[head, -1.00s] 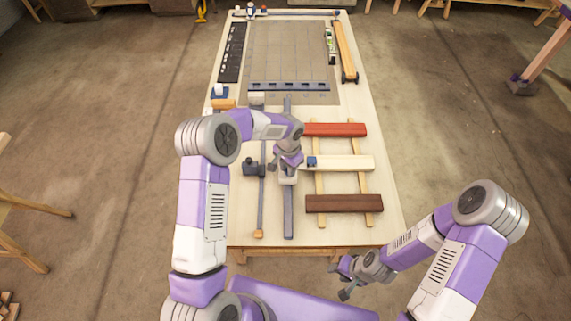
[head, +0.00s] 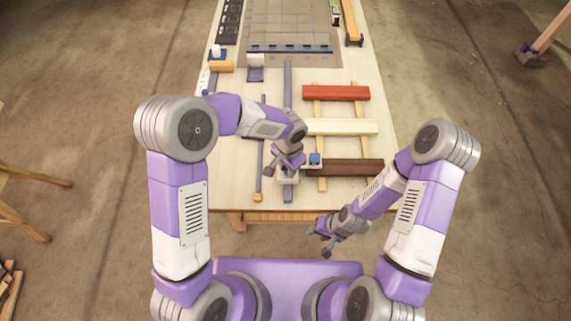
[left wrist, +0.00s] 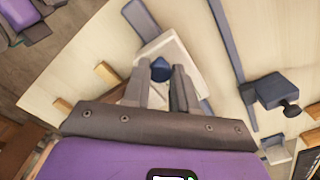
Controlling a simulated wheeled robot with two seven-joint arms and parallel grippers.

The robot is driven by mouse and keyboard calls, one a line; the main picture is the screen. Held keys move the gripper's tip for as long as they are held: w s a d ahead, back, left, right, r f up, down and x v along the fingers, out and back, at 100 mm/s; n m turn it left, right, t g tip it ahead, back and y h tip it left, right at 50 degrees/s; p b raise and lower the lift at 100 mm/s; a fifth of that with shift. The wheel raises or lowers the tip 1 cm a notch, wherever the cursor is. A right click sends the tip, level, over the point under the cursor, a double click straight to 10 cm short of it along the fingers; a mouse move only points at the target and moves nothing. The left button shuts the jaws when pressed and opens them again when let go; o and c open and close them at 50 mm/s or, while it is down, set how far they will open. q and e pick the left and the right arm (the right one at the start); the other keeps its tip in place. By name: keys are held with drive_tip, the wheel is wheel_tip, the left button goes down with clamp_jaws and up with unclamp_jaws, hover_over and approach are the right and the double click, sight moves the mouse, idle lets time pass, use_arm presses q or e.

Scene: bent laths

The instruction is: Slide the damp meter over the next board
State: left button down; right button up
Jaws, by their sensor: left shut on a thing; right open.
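The damp meter (head: 315,158) shows as a small blue block on a white carriage (head: 288,179), which sits across a long grey rail (head: 288,85). The blue block is at the left end of the dark brown board (head: 350,167). The cream board (head: 345,127) and red board (head: 336,93) lie farther back. My left gripper (head: 285,169) is shut on the damp meter; its fingers partly hide the carriage. In the left wrist view, a blue knob (left wrist: 160,68) shows between the fingertips above the white carriage (left wrist: 181,56). My right gripper (head: 322,240) is open and empty, in front of the table.
The boards lie across two wooden laths (head: 322,184). A thin bar (head: 260,175) runs left of the rail; a dark clamp-like block (left wrist: 276,91) sits by it in the left wrist view. A slotted dark strip (head: 290,48) lies behind.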

use_arm(q)
drive_tip(key=c, duration=0.9)
unclamp_jaws()
wheel_tip(320, 180, up, 8)
drive_tip(key=shift+f+p, duration=0.2)
drive_tip(key=shift+p, duration=0.15)
